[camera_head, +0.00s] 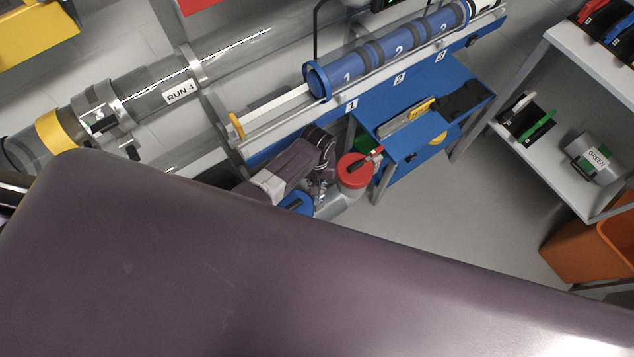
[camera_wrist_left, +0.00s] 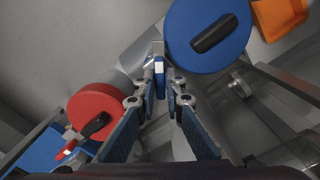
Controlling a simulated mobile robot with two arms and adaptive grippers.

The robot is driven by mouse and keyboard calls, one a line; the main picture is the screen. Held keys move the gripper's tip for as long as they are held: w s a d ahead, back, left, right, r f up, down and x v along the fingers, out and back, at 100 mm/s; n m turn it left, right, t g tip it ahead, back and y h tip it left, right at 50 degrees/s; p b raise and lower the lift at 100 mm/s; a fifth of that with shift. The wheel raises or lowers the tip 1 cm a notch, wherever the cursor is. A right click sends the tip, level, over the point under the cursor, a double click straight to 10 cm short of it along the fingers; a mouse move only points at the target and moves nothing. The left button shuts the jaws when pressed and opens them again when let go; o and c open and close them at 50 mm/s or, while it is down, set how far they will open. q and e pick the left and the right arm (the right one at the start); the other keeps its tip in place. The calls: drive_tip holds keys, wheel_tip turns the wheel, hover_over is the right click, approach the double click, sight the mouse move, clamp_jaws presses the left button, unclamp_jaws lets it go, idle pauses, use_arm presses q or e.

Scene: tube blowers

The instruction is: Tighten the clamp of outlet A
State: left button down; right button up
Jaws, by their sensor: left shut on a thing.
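A grey pipe fitting (camera_wrist_left: 140,52) carries a red round cap (camera_wrist_left: 97,108) and a blue round cap (camera_wrist_left: 212,30), each with a black bar handle. In the head view the red cap (camera_head: 353,172) is right of my left gripper (camera_head: 320,186), and the blue cap (camera_head: 297,202) is partly hidden at its lower left. In the left wrist view my left gripper (camera_wrist_left: 161,84) is shut on a narrow blue piece (camera_wrist_left: 160,66) with a white end, between the two caps. Whether this is outlet A's clamp is unreadable. My right gripper is out of view.
My own large dark arm link covers the lower head view. A blue stand (camera_head: 420,135) and a rail with numbered blue tubes (camera_head: 372,55) lie behind the gripper. A clear pipe marked RUN 4 (camera_head: 180,92) is at left. A white shelf (camera_head: 575,190) and orange bin (camera_head: 585,250) stand right.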

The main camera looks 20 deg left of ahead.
use_arm(q)
drive_tip(key=m+p, duration=0.1)
drive_tip(key=m, duration=0.4)
drive_tip(key=shift+m+p, duration=0.3)
drive_tip(key=shift+m, duration=0.1)
drive_tip(key=m, duration=0.4)
drive_tip(key=shift+m+p, duration=0.35)
drive_tip(key=shift+m, duration=0.05)
drive_tip(key=c, duration=2)
unclamp_jaws()
wheel_tip(320, 180, up, 12)
